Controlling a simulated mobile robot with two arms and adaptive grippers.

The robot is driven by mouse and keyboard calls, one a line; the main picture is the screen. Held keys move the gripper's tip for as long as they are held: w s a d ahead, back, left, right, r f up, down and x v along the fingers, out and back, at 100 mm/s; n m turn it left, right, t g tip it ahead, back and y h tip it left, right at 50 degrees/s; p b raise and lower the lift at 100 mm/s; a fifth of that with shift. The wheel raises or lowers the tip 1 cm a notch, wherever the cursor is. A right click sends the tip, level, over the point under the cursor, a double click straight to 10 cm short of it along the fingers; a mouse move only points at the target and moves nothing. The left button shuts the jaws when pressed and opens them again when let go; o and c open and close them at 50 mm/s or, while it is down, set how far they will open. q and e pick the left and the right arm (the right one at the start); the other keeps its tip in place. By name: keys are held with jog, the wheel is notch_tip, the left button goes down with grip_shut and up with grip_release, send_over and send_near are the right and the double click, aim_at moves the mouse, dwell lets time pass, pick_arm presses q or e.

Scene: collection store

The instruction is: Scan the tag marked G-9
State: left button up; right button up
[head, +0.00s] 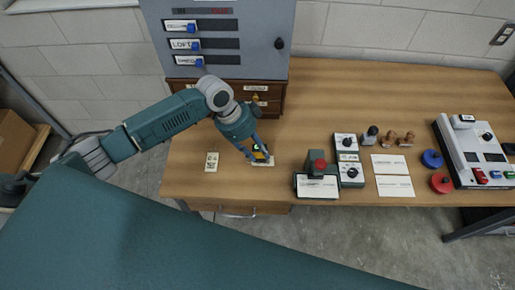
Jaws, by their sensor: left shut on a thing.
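My left gripper (258,150) reaches down over the front part of the wooden table. It is shut on a small yellow and dark device (261,156) with a green spot, likely a scanner, mostly hidden by the fingers. A pale tag (268,163) lies under or just beside the device, partly covered. Another white tag (211,162) with a dark square code lies on the table to the left. The writing on both tags is too small to read, so I cannot tell which is G-9. My right gripper is not in view.
A grey cabinet (262,48) with labelled slots stands at the back on a wooden drawer unit (270,92). Right of the gripper are a red-knobbed block (318,184), switch boxes (347,143), stamps (389,138), cards (394,187) and a control panel (470,150). The back right table is clear.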

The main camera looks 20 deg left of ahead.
pick_arm(q)
jog(key=shift+r+p, duration=3.35)
jog(key=shift+r, duration=0.2)
